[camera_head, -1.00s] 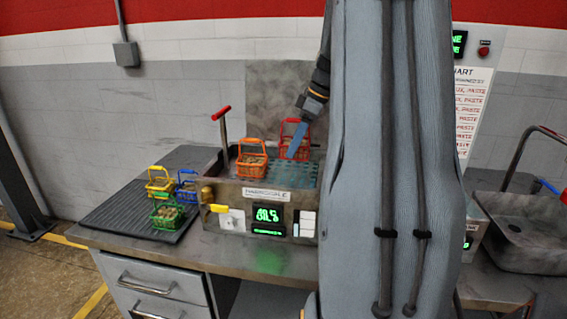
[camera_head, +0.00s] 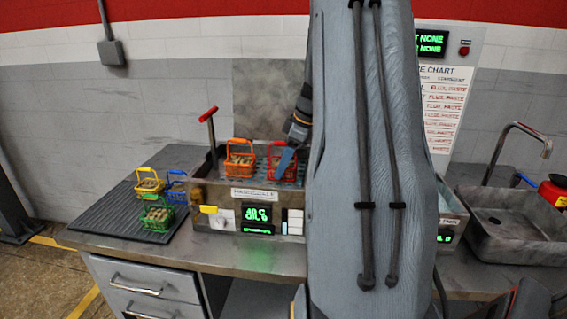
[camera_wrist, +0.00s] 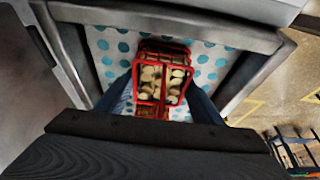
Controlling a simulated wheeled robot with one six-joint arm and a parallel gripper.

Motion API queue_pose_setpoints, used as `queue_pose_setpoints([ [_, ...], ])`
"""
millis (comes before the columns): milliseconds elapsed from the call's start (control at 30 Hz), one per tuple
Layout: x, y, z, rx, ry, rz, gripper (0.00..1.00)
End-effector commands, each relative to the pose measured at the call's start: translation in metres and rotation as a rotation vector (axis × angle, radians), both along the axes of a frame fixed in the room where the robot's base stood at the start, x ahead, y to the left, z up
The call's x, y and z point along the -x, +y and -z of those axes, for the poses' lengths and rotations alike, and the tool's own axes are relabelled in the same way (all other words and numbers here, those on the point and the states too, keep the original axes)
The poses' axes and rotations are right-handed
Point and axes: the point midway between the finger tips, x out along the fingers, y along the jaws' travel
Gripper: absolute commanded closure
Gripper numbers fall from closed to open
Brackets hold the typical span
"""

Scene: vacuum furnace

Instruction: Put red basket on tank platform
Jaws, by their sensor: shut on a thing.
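The red basket (camera_head: 283,163), filled with pale pieces, is inside the tank (camera_head: 197,192) beside the orange basket (camera_head: 239,160). My gripper (camera_head: 284,158) is at the red basket, partly hidden by my arm. In the wrist view the red basket (camera_wrist: 160,82) is between the two blue fingers of my gripper (camera_wrist: 160,96), which is shut on it. The tank platform (camera_wrist: 215,62) is pale with blue round holes and lies under the basket. I cannot tell whether the basket's bottom touches it.
Yellow (camera_head: 149,185), blue (camera_head: 176,186) and green (camera_head: 157,214) baskets stand on a black ribbed mat (camera_head: 118,217) to the left. A red-topped T-handle (camera_head: 209,115) rises at the tank's left. A sink (camera_head: 513,228) is at the right. My arm hides the tank's right part.

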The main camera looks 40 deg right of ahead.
Motion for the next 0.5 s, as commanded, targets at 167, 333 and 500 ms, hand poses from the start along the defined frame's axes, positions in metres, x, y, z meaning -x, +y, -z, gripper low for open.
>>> queue_pose_setpoints([
  [167,0.0001,-0.0001,0.0006,0.0,0.0,0.0,0.2],
  [333,0.0002,-0.0002,0.0004,0.0,0.0,0.001,0.2],
  [500,0.0004,-0.0002,-0.003,0.0,0.0,0.001,0.2],
])
